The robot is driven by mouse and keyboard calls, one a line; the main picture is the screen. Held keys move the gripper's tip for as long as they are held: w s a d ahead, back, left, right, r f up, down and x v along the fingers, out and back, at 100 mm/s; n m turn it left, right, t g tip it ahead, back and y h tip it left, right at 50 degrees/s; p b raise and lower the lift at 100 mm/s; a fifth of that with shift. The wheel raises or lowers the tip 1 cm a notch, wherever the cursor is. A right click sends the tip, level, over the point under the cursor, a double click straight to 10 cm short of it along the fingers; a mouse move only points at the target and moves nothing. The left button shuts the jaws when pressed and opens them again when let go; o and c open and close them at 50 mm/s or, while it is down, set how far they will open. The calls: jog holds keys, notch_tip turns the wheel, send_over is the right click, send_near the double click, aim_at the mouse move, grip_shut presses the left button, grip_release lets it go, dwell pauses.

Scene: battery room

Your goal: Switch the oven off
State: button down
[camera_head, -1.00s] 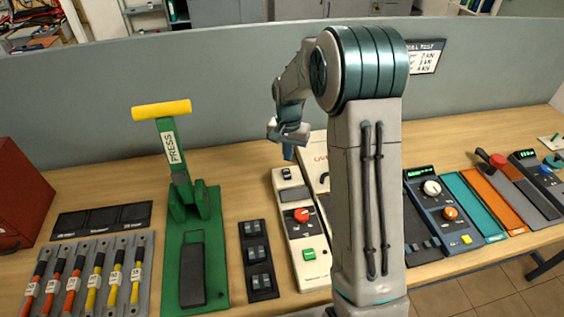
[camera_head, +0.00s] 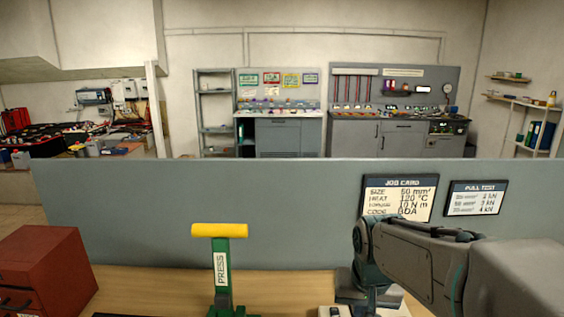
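My arm comes in from the right, and its end hangs down at the bottom edge. What looks like the body of my gripper (camera_head: 362,297) is cut off there; its fingertips do not show. Just left of it is the top end of a white unit (camera_head: 327,312) with a small dark part on it. A pale sliver shows to the right of the gripper. The oven cannot be made out for sure; its knobs and buttons are out of frame or hidden by my arm.
A green press with a yellow handle (camera_head: 219,230) stands left of my gripper. A red cabinet (camera_head: 45,270) is at the far left. A grey partition (camera_head: 200,190) bounds the bench, with a job card (camera_head: 400,197) reading heat 120 °C and a pull test card (camera_head: 475,198).

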jog(key=s+n+t, duration=0.1)
jog(key=s+n, duration=0.1)
jog(key=s, duration=0.8)
jog(key=shift+s, duration=0.15)
